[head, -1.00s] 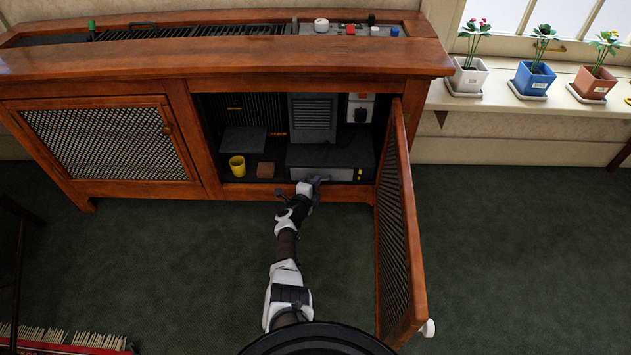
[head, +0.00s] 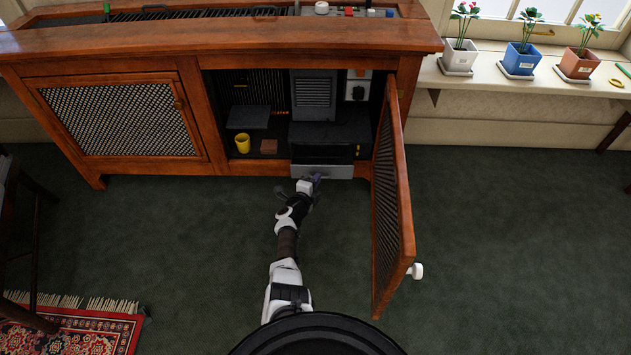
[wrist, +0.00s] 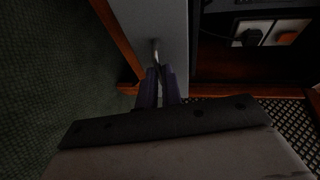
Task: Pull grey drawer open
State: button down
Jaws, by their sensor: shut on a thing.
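The grey drawer (head: 322,171) is at the bottom of the open cabinet compartment, below a dark box. Its front stands out past the cabinet's lower edge, so it is partly open. In the wrist view, the drawer front (wrist: 173,20) is a pale grey panel with a curved metal handle (wrist: 155,47). My gripper's fingers (wrist: 156,82) are shut on this handle. The drawer's inside is hard to make out.
The cabinet's lattice door (head: 393,200) stands open to the right of my arm. A yellow cup (head: 243,143) and a small brown block (head: 269,146) sit inside, left of the drawer. A fringed red rug (head: 80,330) lies at lower left. The green carpet before the drawer is clear.

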jog(key=shift+w, duration=0.1)
jog(key=c, duration=1.6)
grip_release()
jog(key=shift+o, duration=0.2)
